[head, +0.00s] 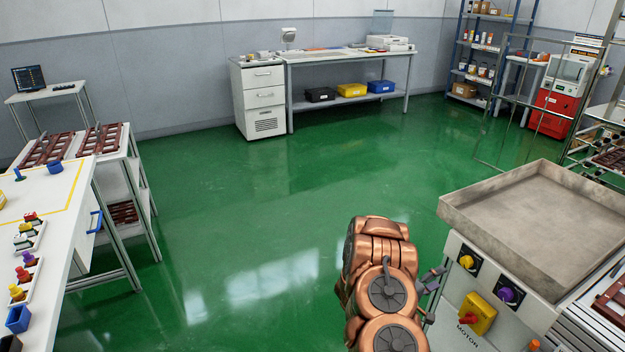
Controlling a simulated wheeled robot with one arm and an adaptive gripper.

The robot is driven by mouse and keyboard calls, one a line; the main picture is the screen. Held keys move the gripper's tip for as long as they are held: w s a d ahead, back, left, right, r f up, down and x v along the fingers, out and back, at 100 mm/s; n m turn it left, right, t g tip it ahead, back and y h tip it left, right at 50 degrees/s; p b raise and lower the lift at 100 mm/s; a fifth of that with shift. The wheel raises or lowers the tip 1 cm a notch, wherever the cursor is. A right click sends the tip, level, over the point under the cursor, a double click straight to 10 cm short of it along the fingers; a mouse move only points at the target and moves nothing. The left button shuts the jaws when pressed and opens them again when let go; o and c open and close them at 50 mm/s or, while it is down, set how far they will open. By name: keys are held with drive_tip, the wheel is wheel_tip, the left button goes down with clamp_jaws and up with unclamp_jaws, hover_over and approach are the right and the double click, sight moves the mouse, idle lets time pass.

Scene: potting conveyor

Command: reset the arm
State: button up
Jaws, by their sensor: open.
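My copper-coloured arm (385,285) rises at the bottom of the head view, right of centre, over the green floor. My gripper (432,287) shows only in part at the arm's right side, beside the white machine cabinet. It is open, and I see nothing held in it. Much of it is hidden behind the arm links.
A grey metal tray (480,222) tops the cabinet at right, with a yellow switch box (477,313) and knobs on its front. A white table (60,215) with small coloured parts stands at left. A workbench (345,57) stands at the back. The middle green floor (240,210) is clear.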

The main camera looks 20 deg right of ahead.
drive_tip(key=w+a+r+m+t+y+p, duration=0.1)
drive_tip(key=w+a+r+t+y, duration=0.2)
drive_tip(key=w+a, duration=0.5)
drive_tip(key=w+a+r+t+y, duration=0.2)
drive_tip(key=w+a+t+y, duration=0.1)
drive_tip(key=w+a+y, duration=0.5)
drive_tip(key=w+a+r+n+t+y, duration=0.1)
drive_tip(key=a+r+y, duration=0.3)
drive_tip(key=a, duration=0.6)
drive_tip(key=w+a+r+y, duration=0.1)
drive_tip(key=a+r+y, duration=0.1)
drive_tip(key=a+r, duration=0.6)
drive_tip(key=s+a+r+n+g+y+p, duration=0.1)
drive_tip(key=s+a+r+g+y, duration=0.15)
drive_tip(key=s+a, duration=0.55)
drive_tip(key=s+a+r+g+y+p, duration=0.1)
drive_tip(key=s+a+r, duration=0.4)
drive_tip(key=s, duration=0.4)
drive_tip(key=s+d+r+g+h, duration=0.1)
drive_tip(key=s+r+g, duration=0.1)
drive_tip(key=s, duration=1.1)
drive_tip(key=s+d+r+g+h, duration=0.1)
drive_tip(key=s+g, duration=0.3)
drive_tip(key=s, duration=0.9)
drive_tip(key=shift+s+d+r+m+p, duration=0.2)
drive_tip(key=shift+r+m+p, duration=0.2)
drive_tip(key=shift+r, duration=0.15)
